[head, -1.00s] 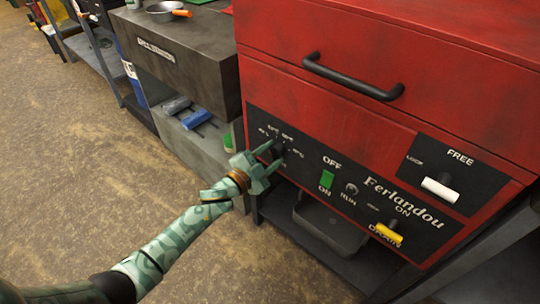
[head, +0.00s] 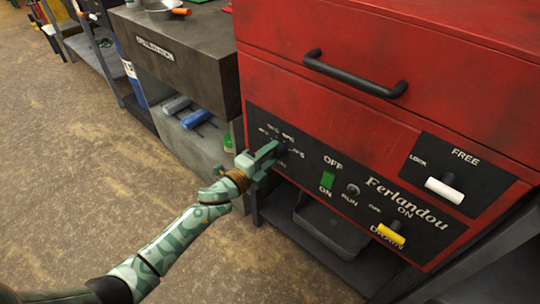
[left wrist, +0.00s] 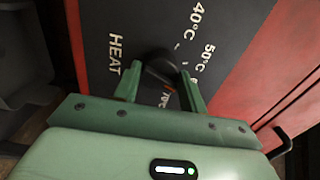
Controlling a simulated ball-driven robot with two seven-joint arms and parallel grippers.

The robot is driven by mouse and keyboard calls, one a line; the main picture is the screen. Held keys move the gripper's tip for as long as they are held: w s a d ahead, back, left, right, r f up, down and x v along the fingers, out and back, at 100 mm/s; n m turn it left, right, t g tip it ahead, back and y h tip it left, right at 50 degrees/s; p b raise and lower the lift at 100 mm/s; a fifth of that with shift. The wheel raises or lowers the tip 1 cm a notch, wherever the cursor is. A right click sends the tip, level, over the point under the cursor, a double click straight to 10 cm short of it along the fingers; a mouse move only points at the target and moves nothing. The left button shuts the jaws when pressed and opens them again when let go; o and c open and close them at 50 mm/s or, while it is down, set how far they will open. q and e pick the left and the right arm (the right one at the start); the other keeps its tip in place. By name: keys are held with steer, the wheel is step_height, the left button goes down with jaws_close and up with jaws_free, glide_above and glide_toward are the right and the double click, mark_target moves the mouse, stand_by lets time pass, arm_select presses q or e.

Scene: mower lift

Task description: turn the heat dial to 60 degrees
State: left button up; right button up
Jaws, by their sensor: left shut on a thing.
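The dark round heat dial (head: 281,148) is at the left end of the black panel on the red machine. It also shows in the left wrist view (left wrist: 158,66), with HEAT, 40°C, 50°C and a partly covered 70°C printed around it. A small orange-red mark shows at the dial's lower edge, near the 70°C print; its exact reading is unclear. My left gripper (head: 272,151) is shut on the dial, one finger on each side, as the left wrist view (left wrist: 160,76) shows. My right gripper is not in view.
To the right on the panel are a green switch (head: 327,179), a RUN knob (head: 352,189), a yellow DRAIN handle (head: 391,235) and a white lock handle (head: 444,190). A black bar handle (head: 354,74) juts out above. A grey bench (head: 190,45) stands at left.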

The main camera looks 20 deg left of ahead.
arm_select(q)
steer(key=shift+f, duration=0.15)
stand_by(0.3)
steer(key=o, duration=1)
steer(key=shift+c, duration=0.2)
